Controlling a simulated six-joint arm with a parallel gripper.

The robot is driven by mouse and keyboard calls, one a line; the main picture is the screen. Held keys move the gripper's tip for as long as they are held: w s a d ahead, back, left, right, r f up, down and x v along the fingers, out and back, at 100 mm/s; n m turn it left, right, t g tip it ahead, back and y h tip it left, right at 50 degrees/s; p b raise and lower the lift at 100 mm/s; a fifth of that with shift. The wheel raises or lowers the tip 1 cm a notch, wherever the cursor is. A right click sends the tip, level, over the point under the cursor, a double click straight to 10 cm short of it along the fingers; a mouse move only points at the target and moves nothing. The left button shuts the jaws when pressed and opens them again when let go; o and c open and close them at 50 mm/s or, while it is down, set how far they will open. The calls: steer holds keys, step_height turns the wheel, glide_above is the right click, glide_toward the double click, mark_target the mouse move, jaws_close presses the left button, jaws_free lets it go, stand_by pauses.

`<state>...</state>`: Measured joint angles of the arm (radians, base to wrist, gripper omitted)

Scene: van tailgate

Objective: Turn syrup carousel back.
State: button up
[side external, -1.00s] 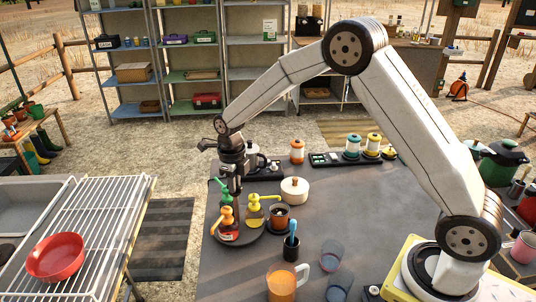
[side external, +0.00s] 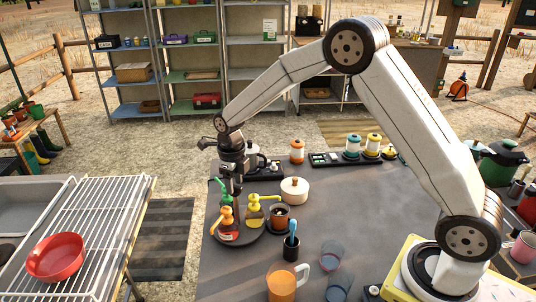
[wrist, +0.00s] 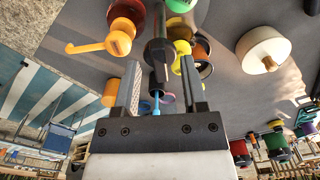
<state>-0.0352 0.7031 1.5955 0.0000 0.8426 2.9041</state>
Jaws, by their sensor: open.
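The syrup carousel (side external: 249,237) is a dark round turntable at the left of the grey counter. It carries a red bottle with an orange pump (side external: 226,218), a bottle with a green pump (side external: 222,190) behind it, and a yellow-pump bottle (side external: 255,217) on the right. In the wrist view, the orange pump (wrist: 116,43) points left and the yellow pump (wrist: 182,48) is right of centre. My gripper (side external: 238,188) is low over the back of the carousel, pointing down. In the wrist view its fingers (wrist: 158,85) are apart, with a dark post (wrist: 156,52) between them; contact is unclear.

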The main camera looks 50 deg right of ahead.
steer(key=shift+r, duration=3.75)
steer(key=c, duration=0.7)
steer(key=n, duration=0.1)
steer(key=d+n, duration=0.2)
steer(key=shift+w+d+f+n+g, duration=0.1)
steer(key=shift+w+f+n+g, duration=0.1)
steer(key=shift+f+n+g, duration=0.1)
jaws_close()
steer(key=d+f+n+g+y, duration=0.2)
steer(key=d+n, duration=1)
steer(key=n, duration=1)
steer(key=shift+s+f+n+g, duration=0.15)
steer(key=shift+f+n+g, duration=0.15)
steer(key=shift+f+g, duration=0.25)
